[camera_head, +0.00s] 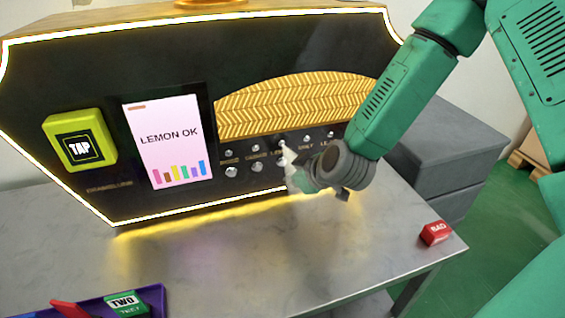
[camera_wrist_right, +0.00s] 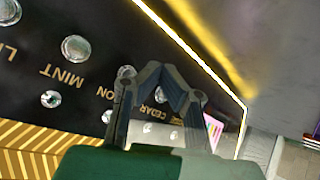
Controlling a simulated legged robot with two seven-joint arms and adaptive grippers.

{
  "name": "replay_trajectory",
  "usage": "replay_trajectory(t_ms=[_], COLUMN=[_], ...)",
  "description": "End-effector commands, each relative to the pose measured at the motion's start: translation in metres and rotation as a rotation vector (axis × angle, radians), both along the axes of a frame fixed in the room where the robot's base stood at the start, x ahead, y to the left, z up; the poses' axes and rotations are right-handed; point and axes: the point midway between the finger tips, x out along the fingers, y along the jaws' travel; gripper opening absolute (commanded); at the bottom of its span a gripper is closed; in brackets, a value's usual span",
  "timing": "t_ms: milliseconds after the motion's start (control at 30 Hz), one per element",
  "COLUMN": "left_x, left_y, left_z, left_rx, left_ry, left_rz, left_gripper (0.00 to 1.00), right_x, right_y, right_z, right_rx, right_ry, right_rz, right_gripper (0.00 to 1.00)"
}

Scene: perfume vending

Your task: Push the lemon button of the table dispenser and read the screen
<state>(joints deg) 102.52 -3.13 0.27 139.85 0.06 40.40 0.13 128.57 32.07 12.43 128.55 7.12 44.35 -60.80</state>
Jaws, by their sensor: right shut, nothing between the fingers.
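The black table dispenser (camera_head: 60,75) stands on the metal table with a glowing edge. Its screen (camera_head: 165,150) reads "LEMON OK" above several coloured bars. A row of round silver buttons with labels runs right of the screen. My right gripper (camera_head: 297,174) is shut and empty in front of the row, around the lemon label, and partly hides it. In the wrist view the shut fingers (camera_wrist_right: 163,82) overlap the label ending in "ON", between mint and cedar. The lemon button (camera_wrist_right: 126,72) shows partly beside the fingers. I cannot tell whether they touch it. My left gripper is out of view.
A yellow TAP pad (camera_head: 80,143) is left of the screen. A red BAD block (camera_head: 436,233) lies near the table's right edge. A purple tray (camera_head: 155,290) with a green TWO block (camera_head: 126,303) is at front left. The front middle of the table is clear.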

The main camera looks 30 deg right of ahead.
Motion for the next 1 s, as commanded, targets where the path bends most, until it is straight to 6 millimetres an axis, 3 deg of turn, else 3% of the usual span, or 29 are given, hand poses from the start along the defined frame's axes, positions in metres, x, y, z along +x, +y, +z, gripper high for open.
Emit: replay_trajectory(t_ms=[233, 1000], left_x=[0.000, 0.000], left_y=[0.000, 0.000], left_z=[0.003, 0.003], left_rx=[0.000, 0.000], left_ry=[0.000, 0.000], left_rz=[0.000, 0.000], left_gripper=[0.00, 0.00], right_x=[-0.018, -0.019], right_y=[0.004, 0.004], right_z=[0.000, 0.000], right_rx=[0.000, 0.000], right_ry=[0.001, 0.001], right_rz=[0.000, 0.000], right_gripper=[0.00, 0.00])
